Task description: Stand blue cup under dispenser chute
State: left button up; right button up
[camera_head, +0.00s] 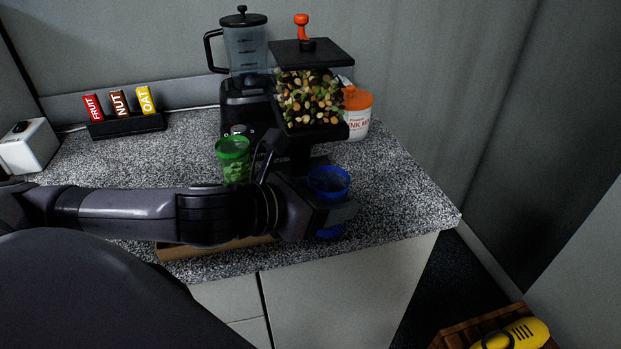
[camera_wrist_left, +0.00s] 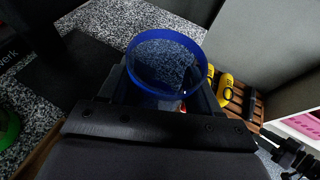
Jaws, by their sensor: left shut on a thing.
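The blue cup (camera_head: 329,181) is upright at the front right of the counter in the head view. My left gripper (camera_head: 332,208) is shut around it, with blue showing above and below the fingers. In the left wrist view the cup's open rim (camera_wrist_left: 165,60) sits between the two fingers; the inside looks empty. The dispenser (camera_head: 310,98) has a clear hopper of mixed nuts and an orange knob. It stands behind and slightly left of the cup. Its chute is not clearly visible, and my arm hides part of its base. My right gripper is not in view.
A green cup (camera_head: 234,160) stands left of the dispenser, close behind my left arm. A blender (camera_head: 245,50) and a white tub with orange lid (camera_head: 358,115) stand behind. A rack of bars (camera_head: 127,124) is at back left. The counter's right end (camera_head: 405,190) is clear.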

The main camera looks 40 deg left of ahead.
aim_at(318, 178)
pick_arm(q)
jog(key=shift+w+a+f+b, duration=0.2)
jog(key=shift+a+f+b, duration=0.05)
jog(key=shift+b, duration=0.3)
jog(key=shift+w+a+b, duration=0.6)
jog(key=shift+a+b, duration=0.2)
jog(key=shift+b, duration=0.2)
jog(key=shift+w+a+r, duration=0.3)
jog(key=shift+w+a, duration=0.45)
jog(key=shift+a, duration=0.1)
jog(key=w+a, duration=0.3)
jog(key=shift+a, duration=0.3)
jog(key=shift+w+a+f, duration=0.15)
jog(key=shift+w+f, duration=0.05)
jog(key=shift+f, duration=0.2)
jog(key=o, duration=1)
jog(key=shift+o, duration=0.6)
